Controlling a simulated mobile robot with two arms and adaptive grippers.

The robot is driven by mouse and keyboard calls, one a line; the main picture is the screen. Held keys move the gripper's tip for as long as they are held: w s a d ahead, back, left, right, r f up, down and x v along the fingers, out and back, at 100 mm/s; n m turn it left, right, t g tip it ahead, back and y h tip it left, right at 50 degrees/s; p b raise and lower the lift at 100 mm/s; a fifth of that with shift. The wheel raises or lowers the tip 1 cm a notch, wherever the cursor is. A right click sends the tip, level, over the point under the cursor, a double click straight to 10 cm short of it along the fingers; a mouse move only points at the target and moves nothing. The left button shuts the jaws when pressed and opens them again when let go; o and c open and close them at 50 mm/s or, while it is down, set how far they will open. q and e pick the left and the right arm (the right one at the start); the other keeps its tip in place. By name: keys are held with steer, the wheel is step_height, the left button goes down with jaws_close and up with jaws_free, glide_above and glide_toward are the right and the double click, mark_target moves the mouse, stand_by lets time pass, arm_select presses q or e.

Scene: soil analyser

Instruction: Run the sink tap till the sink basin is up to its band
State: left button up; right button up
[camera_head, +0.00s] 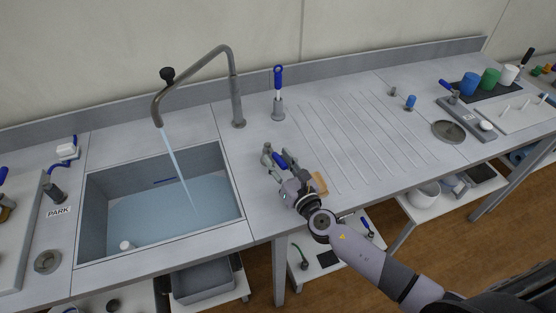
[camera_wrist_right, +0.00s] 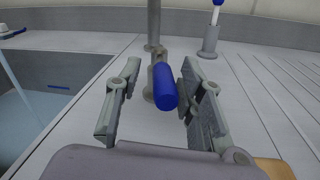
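The sink tap (camera_head: 234,85) has a grey arched spout, and a stream of water (camera_head: 176,165) runs from it into the sink basin (camera_head: 101,190). Pale blue water (camera_head: 150,215) covers the basin floor. My right gripper (camera_head: 279,159) is at the blue-gripped tap lever (camera_wrist_right: 164,87), right of the basin. Its fingers (camera_wrist_right: 155,95) stand open either side of the lever, with gaps visible. My left gripper is not in view.
A blue-topped tool (camera_head: 278,90) stands upright in a holder behind my gripper. A PARK label (camera_head: 59,212) lies left of the basin.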

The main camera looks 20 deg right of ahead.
steer(key=s, duration=0.3)
steer(key=s+d, duration=0.1)
steer(key=s, duration=0.3)
steer(key=s+d, duration=0.1)
steer(key=s, duration=0.3)
steer(key=shift+s, duration=0.25)
